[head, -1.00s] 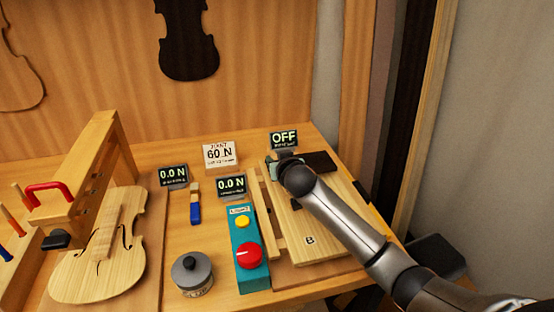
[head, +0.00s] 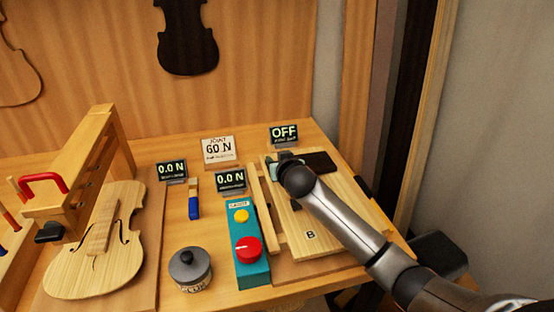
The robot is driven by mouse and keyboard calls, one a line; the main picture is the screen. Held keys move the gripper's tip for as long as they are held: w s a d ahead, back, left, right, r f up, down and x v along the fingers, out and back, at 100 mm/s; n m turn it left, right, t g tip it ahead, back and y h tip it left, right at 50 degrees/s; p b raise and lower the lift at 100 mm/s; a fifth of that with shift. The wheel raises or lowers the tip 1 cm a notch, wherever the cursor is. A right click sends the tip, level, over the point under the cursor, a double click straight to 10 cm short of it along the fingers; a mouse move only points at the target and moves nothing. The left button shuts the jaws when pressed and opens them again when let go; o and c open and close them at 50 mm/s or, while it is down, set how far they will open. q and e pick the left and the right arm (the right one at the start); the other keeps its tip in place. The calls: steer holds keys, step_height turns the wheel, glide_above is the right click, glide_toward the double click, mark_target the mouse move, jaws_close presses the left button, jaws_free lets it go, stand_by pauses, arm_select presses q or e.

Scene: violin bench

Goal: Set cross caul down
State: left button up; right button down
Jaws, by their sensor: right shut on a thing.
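A dark bar (head: 321,162), which I take to be the cross caul, lies crosswise over the far end of the pale board marked B (head: 312,236). My right gripper (head: 284,163) is at the bar's left part and shut on it. My own wrist hides most of the jaws and the middle of the bar. I cannot tell whether the bar touches the board. My left gripper is not in view.
A pale wooden strip (head: 263,209) runs along the board's left side. Left of it are a teal control box (head: 239,215) with a red knob, a glue pot (head: 190,270) and a blue-handled brush (head: 194,207). A violin body (head: 98,255) lies under a wooden frame (head: 76,172).

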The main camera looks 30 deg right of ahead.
steer(key=shift+f, duration=0.3)
steer(key=shift+c, duration=2.2)
jaws_free()
steer(key=v, duration=1.2)
steer(key=shift+s+r+p, duration=0.1)
steer(key=shift+s+p, duration=0.2)
